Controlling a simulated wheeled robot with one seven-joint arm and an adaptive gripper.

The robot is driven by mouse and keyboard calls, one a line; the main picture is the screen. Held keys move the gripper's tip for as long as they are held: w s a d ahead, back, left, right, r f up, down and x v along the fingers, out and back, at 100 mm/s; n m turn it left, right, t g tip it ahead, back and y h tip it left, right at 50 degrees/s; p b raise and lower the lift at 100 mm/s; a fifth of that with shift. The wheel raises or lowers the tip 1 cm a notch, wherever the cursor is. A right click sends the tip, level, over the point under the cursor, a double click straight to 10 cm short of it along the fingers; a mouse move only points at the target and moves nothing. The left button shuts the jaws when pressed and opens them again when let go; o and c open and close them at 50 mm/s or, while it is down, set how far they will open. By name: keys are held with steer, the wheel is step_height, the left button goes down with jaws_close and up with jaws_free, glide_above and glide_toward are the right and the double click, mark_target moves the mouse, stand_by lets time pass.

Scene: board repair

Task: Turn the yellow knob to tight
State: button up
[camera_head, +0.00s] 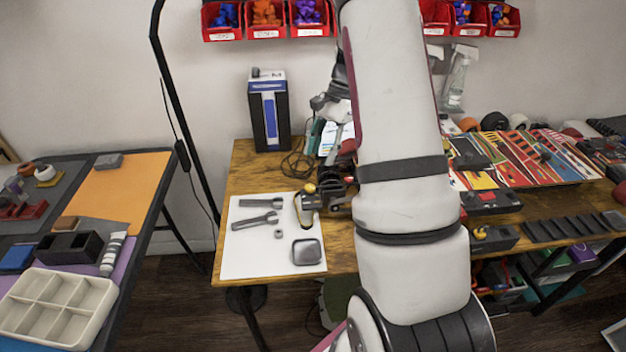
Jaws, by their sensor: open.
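A small yellow knob (310,188) shows near the right edge of a white mat (262,256) on the wooden table. It sits at the top of a small dark and tan piece (304,214). My gripper (322,194) is dark and is right beside the knob, just to its right, at the end of my large white arm. The gripper is open. Its fingers are small and partly merge with the dark parts around the knob, so I cannot tell whether they touch it. The knob's marking for tight is too small to read.
Two wrenches (258,221), a small nut (278,234) and a grey square block (306,251) lie on the mat. A black and blue box (268,112) stands behind. My arm hides the table's middle. A cluttered table with a beige tray (60,308) is at left.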

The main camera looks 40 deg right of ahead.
mark_target(311, 186)
steer(key=x, duration=0.9)
steer(key=shift+f, duration=0.15)
jaws_close()
